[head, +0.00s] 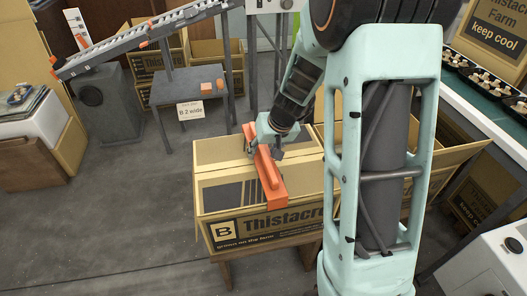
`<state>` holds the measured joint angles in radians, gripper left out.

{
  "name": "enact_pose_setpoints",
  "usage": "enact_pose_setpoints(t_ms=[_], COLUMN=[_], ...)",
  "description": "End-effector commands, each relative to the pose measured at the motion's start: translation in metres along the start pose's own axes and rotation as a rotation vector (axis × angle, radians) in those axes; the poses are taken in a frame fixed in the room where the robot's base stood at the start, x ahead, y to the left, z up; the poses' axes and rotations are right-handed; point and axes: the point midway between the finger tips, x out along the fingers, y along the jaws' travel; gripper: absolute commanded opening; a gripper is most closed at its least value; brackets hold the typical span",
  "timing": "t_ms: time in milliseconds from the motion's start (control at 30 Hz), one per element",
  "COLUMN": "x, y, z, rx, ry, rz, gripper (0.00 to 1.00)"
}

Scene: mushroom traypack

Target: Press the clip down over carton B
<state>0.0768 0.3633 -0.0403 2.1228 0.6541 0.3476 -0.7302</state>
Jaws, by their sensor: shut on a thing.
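Carton B (217,205) is a cardboard box with a black B label, standing on a wooden stand (226,273) in the middle of the head view. Its top looks closed. An orange clip (274,193) lies across the carton's top, with its near end bent over the upper front edge. My gripper (262,148) is at the far end of the clip and is shut on it. The arm and the clip hide the fingertips. I cannot tell how firmly the clip sits on the carton.
An open carton (440,168) stands to the right behind my arm. A grey table (180,88) with a sign and small orange pieces stands behind. A conveyor (150,35) runs above it. Trays of mushrooms (480,75) are at the right.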

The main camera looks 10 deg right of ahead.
Motion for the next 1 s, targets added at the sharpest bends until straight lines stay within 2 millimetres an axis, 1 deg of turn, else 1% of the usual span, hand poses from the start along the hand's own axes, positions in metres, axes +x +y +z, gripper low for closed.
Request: enact_pose_setpoints(t_ms=[433,1000], x=[0.001,0.011], y=[0.000,0.002], z=[0.000,0.004], rx=[0.001,0.001], ry=[0.001,0.001], rz=[0.000,0.000], gripper=[0.16,0.16])
